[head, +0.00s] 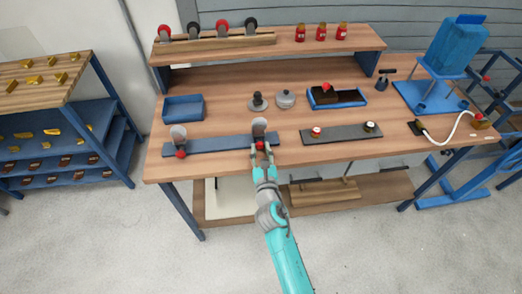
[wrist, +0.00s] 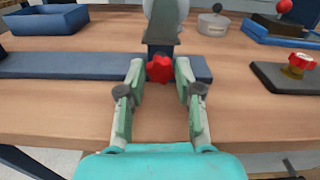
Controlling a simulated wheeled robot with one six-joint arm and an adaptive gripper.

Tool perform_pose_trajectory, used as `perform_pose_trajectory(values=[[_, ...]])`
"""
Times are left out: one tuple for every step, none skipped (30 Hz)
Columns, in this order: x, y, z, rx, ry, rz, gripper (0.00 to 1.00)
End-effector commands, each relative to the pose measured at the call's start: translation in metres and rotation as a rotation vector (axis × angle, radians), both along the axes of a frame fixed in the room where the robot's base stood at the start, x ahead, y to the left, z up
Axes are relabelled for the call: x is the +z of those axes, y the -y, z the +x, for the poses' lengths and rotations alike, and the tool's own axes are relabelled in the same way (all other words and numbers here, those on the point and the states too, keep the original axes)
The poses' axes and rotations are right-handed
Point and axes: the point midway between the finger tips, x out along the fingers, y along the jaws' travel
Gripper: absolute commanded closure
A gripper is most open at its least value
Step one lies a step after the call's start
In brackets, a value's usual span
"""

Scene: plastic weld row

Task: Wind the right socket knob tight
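The blue rail (head: 222,145) lies along the front of the bench and carries two sockets, each holding a pale round piece. The right socket (head: 259,132) has a red lobed knob (head: 261,146) on its front. In the wrist view this red knob (wrist: 160,69) sits between the fingertips. My gripper (head: 264,158) reaches in from the front of the bench. In the wrist view my gripper (wrist: 159,75) is open, with a small gap showing on each side of the knob. The left socket has its own red knob (head: 181,154).
A blue tray (head: 183,108) stands behind the rail. A dark plate (head: 341,134) with two knobs lies to the right. The bench's front strip is clear.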

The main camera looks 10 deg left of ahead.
Motion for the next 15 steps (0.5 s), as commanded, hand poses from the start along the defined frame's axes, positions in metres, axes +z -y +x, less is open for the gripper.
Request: perform_pose_trajectory(values=[[0.0, -0.0001, -0.0001, 0.0, 0.0, 0.0, 0.85], [0.0, -0.0001, -0.0001, 0.0, 0.0, 0.0, 0.93], [0.0, -0.0001, -0.0001, 0.0, 0.0, 0.0, 1.0], [0.0, -0.0001, -0.0001, 0.0, 0.0, 0.0, 1.0], [0.0, -0.0001, -0.0002, 0.0, 0.0, 0.0, 1.0], [0.0, -0.0001, -0.0002, 0.0, 0.0, 0.0, 1.0], [0.0, -0.0001, -0.0002, 0.0, 0.0, 0.001, 1.0], [0.0, -0.0001, -0.0002, 0.0, -0.001, 0.002, 1.0], [0.0, -0.0001, -0.0002, 0.0, -0.002, 0.006, 1.0], [0.0, -0.0001, -0.0002, 0.0, -0.003, 0.01, 1.0], [0.0, -0.0001, -0.0002, 0.0, -0.004, 0.014, 1.0], [0.0, -0.0001, -0.0002, 0.0, -0.006, 0.022, 1.0], [0.0, 0.0, -0.0002, 0.0, -0.009, 0.03, 1.0], [0.0, 0.0, -0.0002, 0.0, -0.012, 0.04, 1.0], [0.0, 0.0001, -0.0002, 0.0, -0.016, 0.055, 1.0]])
